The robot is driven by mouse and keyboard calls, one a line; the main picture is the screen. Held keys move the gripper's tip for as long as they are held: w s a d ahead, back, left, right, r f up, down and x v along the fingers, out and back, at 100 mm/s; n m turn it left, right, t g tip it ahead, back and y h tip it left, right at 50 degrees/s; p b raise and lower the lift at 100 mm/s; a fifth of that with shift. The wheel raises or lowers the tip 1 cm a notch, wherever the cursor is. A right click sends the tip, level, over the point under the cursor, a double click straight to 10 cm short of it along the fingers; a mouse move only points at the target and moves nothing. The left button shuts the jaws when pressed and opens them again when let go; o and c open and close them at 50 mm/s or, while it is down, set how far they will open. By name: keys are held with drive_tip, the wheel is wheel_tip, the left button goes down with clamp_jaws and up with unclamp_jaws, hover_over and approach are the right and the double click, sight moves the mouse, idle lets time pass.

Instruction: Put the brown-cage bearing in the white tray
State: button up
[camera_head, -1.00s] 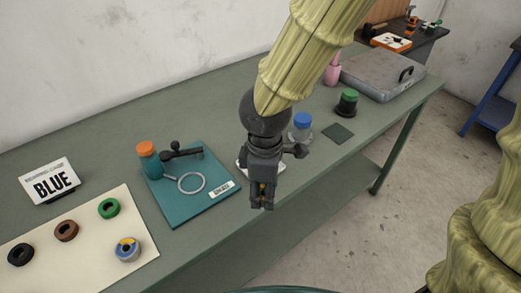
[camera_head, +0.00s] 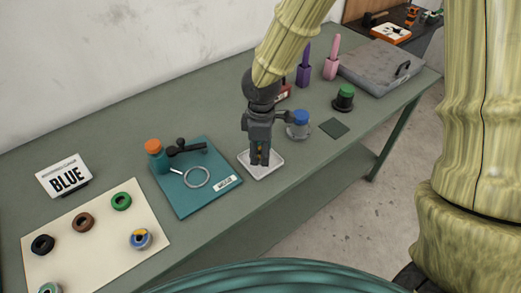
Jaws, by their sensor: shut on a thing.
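The white tray (camera_head: 272,172) lies on the green table to the right of the teal board. My gripper (camera_head: 260,161) points down over the tray, its fingertips near the tray's middle in this view. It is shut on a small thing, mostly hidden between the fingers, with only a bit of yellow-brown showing. I cannot make out whether this is the brown-cage bearing, or whether it touches the tray floor. A brown ring (camera_head: 83,222) lies on the cream mat at the left.
The cream mat (camera_head: 105,255) also carries black, green, blue-and-yellow and teal rings. The teal board (camera_head: 212,203) with an orange-capped bottle is left of the tray. A blue-capped jar (camera_head: 299,125) stands close right of my gripper. A grey case (camera_head: 380,68) is farther right.

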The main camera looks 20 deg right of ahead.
drive_tip(key=shift+w+d+f, duration=0.1)
drive_tip(key=shift+w+d, duration=0.1)
drive_tip(key=shift+w, duration=0.65)
drive_tip(key=shift+f+p, duration=0.6)
drive_tip(key=shift+f, duration=1.1)
drive_tip(key=shift+f, duration=0.1)
drive_tip(key=o, duration=1)
drive_tip(key=shift+f, duration=0.1)
drive_tip(key=shift+c, duration=0.2)
wheel_tip(320, 180, up, 12)
drive_tip(key=shift+r+b, duration=0.2)
drive_tip(key=shift+b, duration=0.35)
